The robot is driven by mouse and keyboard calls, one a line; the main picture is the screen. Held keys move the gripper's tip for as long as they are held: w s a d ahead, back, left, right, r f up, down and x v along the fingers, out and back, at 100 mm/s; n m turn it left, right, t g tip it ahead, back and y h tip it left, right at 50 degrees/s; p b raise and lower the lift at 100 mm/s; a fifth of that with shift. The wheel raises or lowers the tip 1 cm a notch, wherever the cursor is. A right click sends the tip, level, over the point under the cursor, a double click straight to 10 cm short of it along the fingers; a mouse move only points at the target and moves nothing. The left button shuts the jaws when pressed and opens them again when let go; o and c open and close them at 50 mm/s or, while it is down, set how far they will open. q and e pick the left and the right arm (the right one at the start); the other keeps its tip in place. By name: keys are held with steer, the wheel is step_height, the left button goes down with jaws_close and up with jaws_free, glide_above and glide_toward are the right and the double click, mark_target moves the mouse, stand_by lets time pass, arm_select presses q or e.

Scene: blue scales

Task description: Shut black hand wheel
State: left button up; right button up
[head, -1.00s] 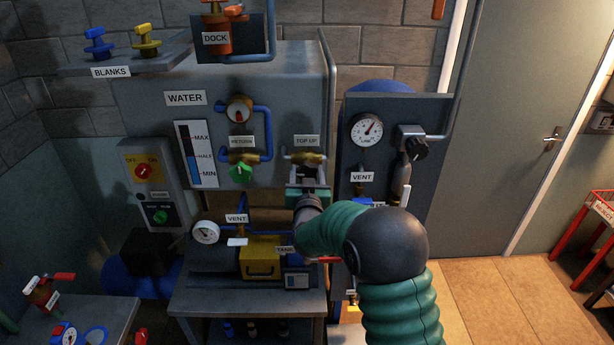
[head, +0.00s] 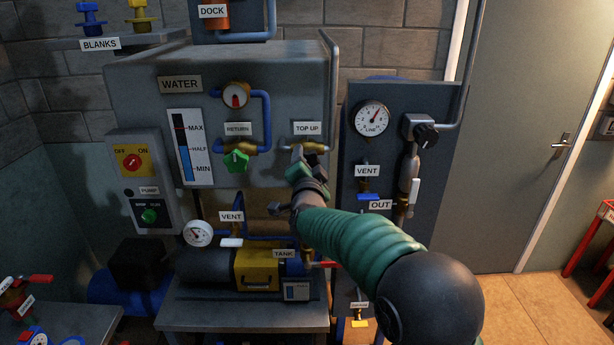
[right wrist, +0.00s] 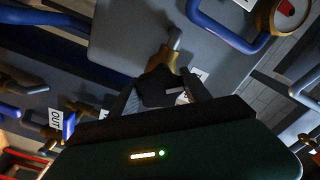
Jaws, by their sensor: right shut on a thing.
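A black hand wheel (right wrist: 160,90) sits on a brass valve (right wrist: 165,60) in the right wrist view. My right gripper (right wrist: 162,94) is shut on the wheel, one finger on each side of it. In the head view my right gripper (head: 300,160) is at the brass valve (head: 316,147) under the TOP UP label (head: 307,128). There the gripper hides the wheel. My left gripper does not show.
Left of my gripper is a green knob (head: 236,161) under the RETURN label. Below are a yellow box (head: 257,268) and a red lever (head: 325,264).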

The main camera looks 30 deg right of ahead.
steer(key=m+b, duration=0.2)
steer(key=f+m+b, duration=0.1)
steer(key=m+b, duration=0.1)
steer(key=shift+w+a, duration=0.1)
steer(key=shift+a, duration=0.05)
steer(key=shift+r+m+b, duration=0.2)
steer(key=shift+m+b, duration=0.95)
steer(key=shift+m, duration=0.55)
steer(key=o, duration=1.2)
steer(key=shift+o, duration=0.9)
steer(key=shift+w+r, duration=0.1)
steer(key=shift+r, duration=0.1)
